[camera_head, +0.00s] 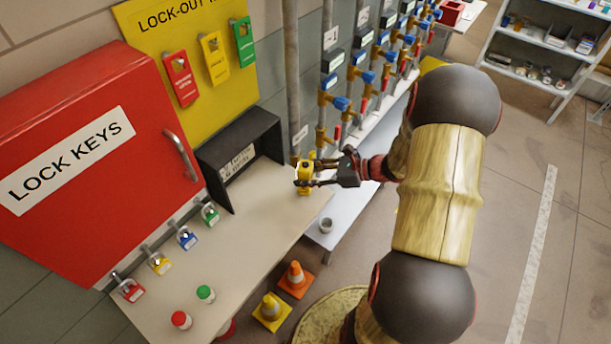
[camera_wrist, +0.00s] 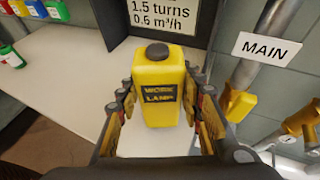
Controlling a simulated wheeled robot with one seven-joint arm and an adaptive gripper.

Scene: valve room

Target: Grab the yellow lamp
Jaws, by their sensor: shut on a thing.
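The yellow lamp (camera_wrist: 158,85) is a boxy yellow body with a black cap and a dark "WORK LAMP" label. In the wrist view it stands upright between the two fingers of my gripper (camera_wrist: 160,115). In the head view the lamp (camera_head: 304,178) is at the right end of the bench, partly hidden by the fingers. My gripper (camera_head: 318,174) reaches in from the right and is shut on the lamp. Whether the lamp's base touches the bench cannot be told.
The bench (camera_head: 262,212) holds several coloured padlocks at left. A black open box (camera_head: 240,150) and a large red cabinet (camera_head: 95,160) stand behind. Pipes with valves (camera_head: 328,100) run close beside the lamp. Cones (camera_head: 296,279) stand on the floor below.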

